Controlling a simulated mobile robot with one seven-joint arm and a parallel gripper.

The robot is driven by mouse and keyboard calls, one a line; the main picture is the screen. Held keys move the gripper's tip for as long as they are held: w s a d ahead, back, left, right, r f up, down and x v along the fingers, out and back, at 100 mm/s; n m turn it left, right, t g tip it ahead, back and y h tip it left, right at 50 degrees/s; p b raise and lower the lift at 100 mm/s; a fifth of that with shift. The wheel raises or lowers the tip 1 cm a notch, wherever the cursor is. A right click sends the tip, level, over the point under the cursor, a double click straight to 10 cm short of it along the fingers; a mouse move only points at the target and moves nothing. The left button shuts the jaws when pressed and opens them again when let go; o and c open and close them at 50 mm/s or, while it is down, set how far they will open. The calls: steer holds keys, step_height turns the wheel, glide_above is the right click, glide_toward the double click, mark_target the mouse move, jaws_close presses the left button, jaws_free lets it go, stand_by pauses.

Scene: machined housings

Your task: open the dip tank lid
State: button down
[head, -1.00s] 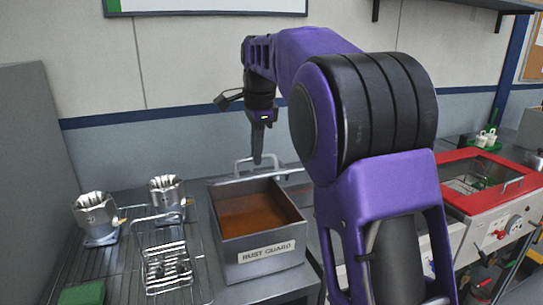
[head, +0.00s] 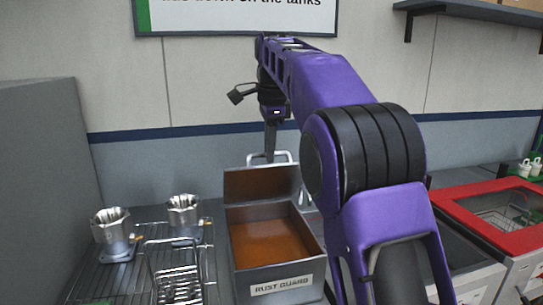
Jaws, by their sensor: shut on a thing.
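The dip tank (head: 277,286) is a grey metal box labelled RUST GUARD, with brown liquid inside. Its lid (head: 262,184) stands raised at the tank's back edge, with its brownish inner face toward me, and the tank's mouth is uncovered. A pale bar handle (head: 285,154) shows above the lid's upper edge. My gripper (head: 270,156) points down at this handle and is shut on it. The fingertips are small and partly hidden behind the lid's upper edge.
A wire rack on the left holds two faceted metal pots (head: 112,232) (head: 184,214) and a wire basket (head: 176,284). A red-framed machine (head: 500,240) stands at the right. A wall shelf (head: 465,8) hangs at the upper right.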

steer(key=shift+w+a+r, duration=0.15)
steer(key=shift+w, duration=0.4)
steer(key=shift+w+a+r, duration=0.1)
steer(key=shift+w+r, duration=0.05)
steer(key=shift+w, duration=0.35)
steer(key=c, duration=0.9)
jaws_free()
steer(key=shift+w, duration=0.15)
steer(key=shift+r, duration=0.1)
